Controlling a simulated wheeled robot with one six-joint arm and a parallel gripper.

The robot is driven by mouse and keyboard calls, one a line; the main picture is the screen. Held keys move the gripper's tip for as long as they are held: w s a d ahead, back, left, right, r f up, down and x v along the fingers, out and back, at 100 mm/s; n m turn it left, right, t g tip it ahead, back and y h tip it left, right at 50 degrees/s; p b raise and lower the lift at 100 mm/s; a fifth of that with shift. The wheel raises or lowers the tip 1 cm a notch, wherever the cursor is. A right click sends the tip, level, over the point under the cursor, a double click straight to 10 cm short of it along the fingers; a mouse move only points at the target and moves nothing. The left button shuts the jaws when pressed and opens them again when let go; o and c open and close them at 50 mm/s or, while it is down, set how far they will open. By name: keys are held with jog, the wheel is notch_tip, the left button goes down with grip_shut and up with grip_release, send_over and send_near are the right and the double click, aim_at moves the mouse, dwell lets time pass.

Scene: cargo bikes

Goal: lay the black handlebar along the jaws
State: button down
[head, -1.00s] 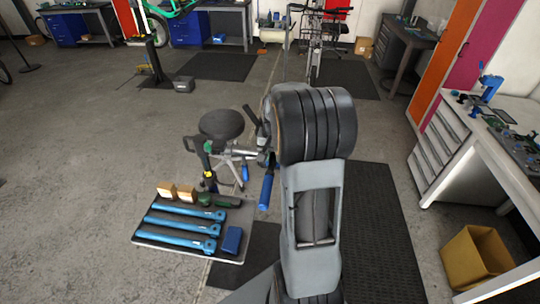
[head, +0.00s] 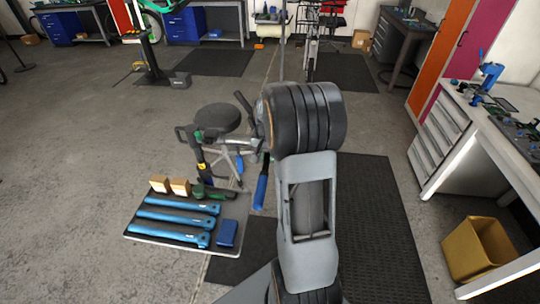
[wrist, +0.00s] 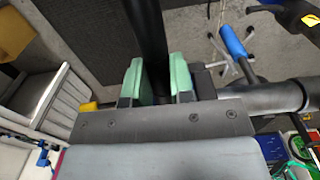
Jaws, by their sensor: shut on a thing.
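The black handlebar (wrist: 152,35) shows in the wrist view as a dark tube between the two pale green pads of my gripper (wrist: 160,78). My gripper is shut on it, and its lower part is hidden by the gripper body. In the head view, the handlebar (head: 243,103) tilts up and left from beside my wrist, which hides the gripper. A stand's grey clamp arm (head: 236,144) reaches right toward my gripper; this dark tube (wrist: 278,94) is just right of the gripper in the wrist view. I cannot make out the clamp's jaws or whether the handlebar touches them.
A blue handle (head: 261,188) hangs below the clamp. A tray (head: 146,238) with blue tools and small tan boxes is at front left. A black stool (head: 219,118) stands behind the stand. A workbench (head: 459,140) and yellow bin (head: 478,245) are at right.

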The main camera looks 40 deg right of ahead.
jog(key=c, duration=0.9)
grip_release()
jog(key=shift+s+d, duration=0.1)
jog(key=shift+d, duration=0.1)
jog(key=shift+a, duration=0.1)
notch_tip(320, 180, up, 14)
jog(key=shift+b, duration=0.45)
jog(key=s+a+f+n+t, duration=0.2)
jog(key=s+a+n, duration=0.2)
jog(key=a, duration=0.5)
jog(key=s+a+f+n+t, duration=0.2)
jog(key=s+a+n, duration=0.2)
jog(key=s+a, duration=0.4)
jog(key=shift+s+a+n, duration=0.15)
jog(key=shift+a+n, duration=0.25)
